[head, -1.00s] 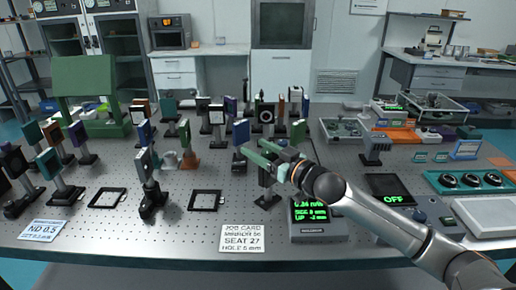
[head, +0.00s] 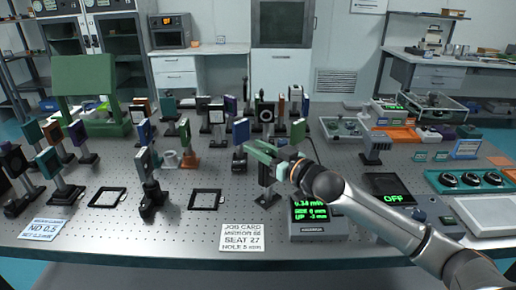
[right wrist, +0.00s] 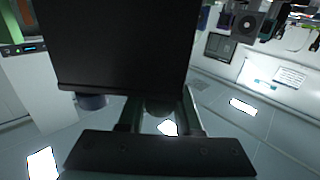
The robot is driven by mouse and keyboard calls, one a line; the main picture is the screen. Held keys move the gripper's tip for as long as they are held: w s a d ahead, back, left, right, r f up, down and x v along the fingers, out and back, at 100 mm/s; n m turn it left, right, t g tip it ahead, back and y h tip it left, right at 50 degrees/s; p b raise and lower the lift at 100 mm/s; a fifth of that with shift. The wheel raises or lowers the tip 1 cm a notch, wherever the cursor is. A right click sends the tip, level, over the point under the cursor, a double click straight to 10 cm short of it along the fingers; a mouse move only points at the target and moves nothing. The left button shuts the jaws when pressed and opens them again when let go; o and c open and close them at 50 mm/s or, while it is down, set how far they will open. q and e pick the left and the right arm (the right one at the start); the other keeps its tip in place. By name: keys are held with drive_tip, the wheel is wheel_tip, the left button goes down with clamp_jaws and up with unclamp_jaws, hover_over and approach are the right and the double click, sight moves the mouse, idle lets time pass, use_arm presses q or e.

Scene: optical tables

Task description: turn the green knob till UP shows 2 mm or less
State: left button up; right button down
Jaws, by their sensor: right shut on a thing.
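My right gripper (head: 264,155) reaches in from the right, its jaws at the upper part of a dark post mount (head: 266,183) near the middle of the table. It is shut on the green knob, which the jaws largely hide. A readout box (head: 312,215) with green digits stands just right of the mount. Its UP line is small and blurred; it looks like a minus sign and a low number, perhaps 2 or 3. In the right wrist view a large dark square plate (right wrist: 120,45) fills the upper left, and the knob cannot be made out. My left gripper is out of view.
A job card (head: 242,237) lies at the front edge. Several mounted optics stand behind and left of the gripper. An OFF display (head: 390,190) is at the right, under my forearm's far side.

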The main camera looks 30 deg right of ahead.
drive_tip(key=shift+r+m+h, duration=0.1)
drive_tip(key=shift+m+h, duration=0.2)
drive_tip(key=shift+h, duration=0.2)
drive_tip(key=shift+d+m+h+p, duration=0.15)
drive_tip(key=shift+m+h+p, duration=0.25)
drive_tip(key=shift+m+h, duration=0.5)
drive_tip(key=shift+d+m+h, duration=0.15)
drive_tip(key=shift+m+h, duration=0.25)
drive_tip(key=shift+h, duration=0.5)
drive_tip(key=shift+d+m+h, duration=0.15)
drive_tip(key=shift+m+h, duration=0.25)
drive_tip(key=shift+h, duration=0.5)
drive_tip(key=c, duration=0.6)
unclamp_jaws()
